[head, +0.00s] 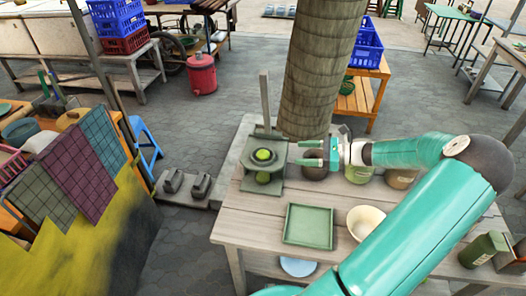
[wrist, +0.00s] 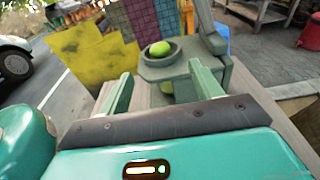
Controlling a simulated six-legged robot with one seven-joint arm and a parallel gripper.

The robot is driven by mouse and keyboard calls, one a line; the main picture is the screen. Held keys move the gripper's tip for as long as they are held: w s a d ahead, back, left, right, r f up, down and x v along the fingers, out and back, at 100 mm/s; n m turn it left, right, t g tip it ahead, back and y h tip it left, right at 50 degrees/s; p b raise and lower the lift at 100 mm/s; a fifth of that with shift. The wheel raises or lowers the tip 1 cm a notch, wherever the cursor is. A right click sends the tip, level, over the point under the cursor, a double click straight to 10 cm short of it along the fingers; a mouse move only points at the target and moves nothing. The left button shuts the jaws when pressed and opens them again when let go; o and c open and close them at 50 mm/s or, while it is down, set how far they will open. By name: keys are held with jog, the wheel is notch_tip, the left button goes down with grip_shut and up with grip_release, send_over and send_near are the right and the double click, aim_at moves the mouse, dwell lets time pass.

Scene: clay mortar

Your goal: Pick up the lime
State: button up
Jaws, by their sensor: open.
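The lime (head: 263,155) is bright green and sits in the shallow top of a grey-green stand (head: 279,152) near the back left of the wooden table. The lime also shows in the wrist view (wrist: 160,49), above centre and beyond my fingertips, with the stand (wrist: 178,66) under it. My gripper (head: 303,153) is open and empty. It is to the right of the lime, with its fingers pointing left toward it and apart from it. In the wrist view the two fingers (wrist: 160,76) stand on either side of the line to the lime. A second green round shape (head: 263,177) shows lower on the stand.
The stand's upright post (head: 264,100) rises behind the lime. A thick trunk (head: 318,70) stands behind the table. A green tray (head: 308,226) and a cream bowl (head: 365,221) lie in front. Jars (head: 401,178) stand to the right, partly behind my arm.

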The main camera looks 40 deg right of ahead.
aim_at(268, 150)
jog(key=x, duration=1.2)
jog(key=shift+w+a, duration=0.1)
jog(key=shift+a, duration=0.15)
jog(key=c, duration=1.1)
jog(key=shift+c, duration=0.2)
jog(key=shift+r, duration=0.45)
notch_tip(268, 150, up, 2)
jog(key=shift+r, duration=0.2)
jog(key=s+a+r, duration=0.2)
jog(key=s+r, duration=0.2)
jog(key=s, duration=0.2)
jog(key=s+a+r, duration=0.2)
jog(key=s+r, duration=0.3)
jog(key=s, duration=0.2)
jog(key=shift+s+a+r, duration=0.15)
jog(key=shift+a+r, duration=0.2)
